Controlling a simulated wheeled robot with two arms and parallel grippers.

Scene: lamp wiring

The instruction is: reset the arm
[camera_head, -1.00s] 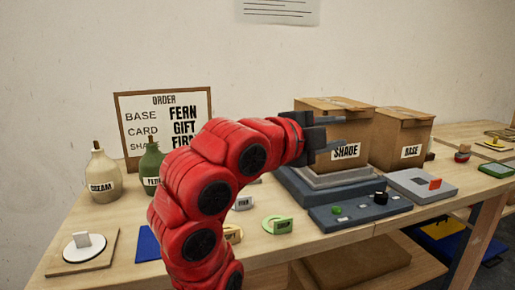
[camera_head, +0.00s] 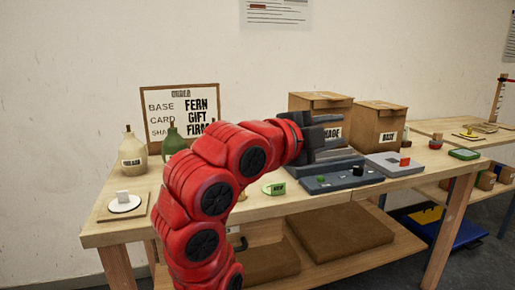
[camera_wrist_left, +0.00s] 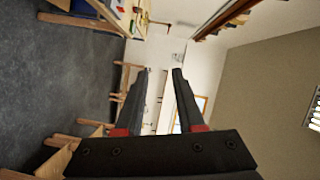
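My left arm is red and rises from the bottom of the head view, bending to the right. My left gripper (camera_head: 325,126) is dark grey and shows in front of the cardboard box (camera_head: 321,103) whose label it partly covers. In the left wrist view its two fingers (camera_wrist_left: 161,72) stand apart with nothing between them, so it is open and empty. It points across the room there, with the floor at left and a wall at right. My right gripper is in neither view.
The wooden table (camera_head: 120,228) holds an order board (camera_head: 180,92), a cream bottle (camera_head: 133,155), a green bottle (camera_head: 173,145), a box labelled BASE (camera_head: 381,120) and a blue-grey board (camera_head: 338,181). A lower shelf carries brown pads (camera_head: 340,231). Grey floor shows at bottom right.

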